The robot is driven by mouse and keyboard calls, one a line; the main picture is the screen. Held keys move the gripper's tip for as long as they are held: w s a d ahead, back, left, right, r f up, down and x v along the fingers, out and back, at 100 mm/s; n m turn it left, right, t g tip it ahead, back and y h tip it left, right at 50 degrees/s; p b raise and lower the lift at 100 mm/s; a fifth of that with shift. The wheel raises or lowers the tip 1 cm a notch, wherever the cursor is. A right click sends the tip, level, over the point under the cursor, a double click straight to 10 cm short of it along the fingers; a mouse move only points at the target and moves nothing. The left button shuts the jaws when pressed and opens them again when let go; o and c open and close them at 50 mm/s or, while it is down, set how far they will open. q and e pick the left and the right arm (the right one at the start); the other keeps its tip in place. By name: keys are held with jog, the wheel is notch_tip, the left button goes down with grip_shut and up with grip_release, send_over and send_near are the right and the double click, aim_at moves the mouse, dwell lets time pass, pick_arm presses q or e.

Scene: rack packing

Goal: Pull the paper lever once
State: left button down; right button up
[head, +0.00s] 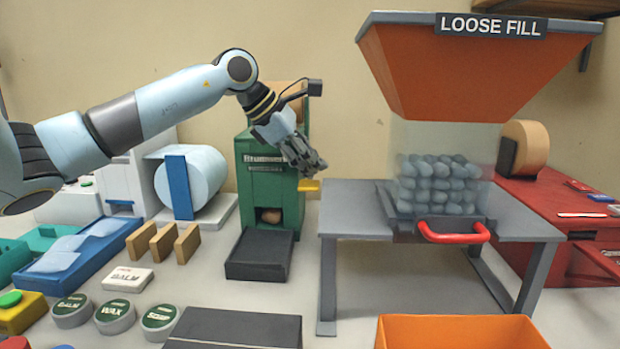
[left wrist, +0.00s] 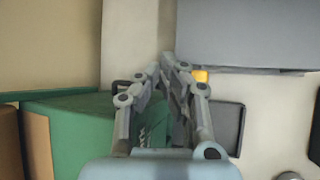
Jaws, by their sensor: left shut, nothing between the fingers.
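The green paper dispenser (head: 268,180) stands behind the middle of the table, with a brown paper roll (head: 284,92) on top. Its yellow lever (head: 309,185) sticks out at the right side. My left gripper (head: 315,168) is shut and empty, its fingertips just above the lever. Whether they touch it I cannot tell. In the left wrist view the fingers (left wrist: 166,62) hide part of the scene, and the yellow lever (left wrist: 201,76) shows just beside them. My right gripper is not in view.
A grey stand (head: 345,225) with a clear loose-fill bin and red handle (head: 453,233) stands close to the right. A dark tray (head: 258,255) lies before the dispenser. Wooden blocks (head: 187,243) and labelled tins (head: 115,315) are at the left. An orange box (head: 460,332) is at the front.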

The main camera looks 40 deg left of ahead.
pick_arm(q)
jog(key=shift+a+r, duration=0.1)
jog(key=shift+r, duration=0.35)
jog(key=r, duration=0.1)
jog(key=r+p, duration=0.1)
jog(key=r, duration=0.1)
jog(key=r+p, duration=0.1)
jog(key=r, duration=0.1)
jog(key=shift+w+a, duration=0.25)
jog(key=shift+w, duration=0.15)
jog(key=shift+f, duration=0.1)
dwell(0.6)
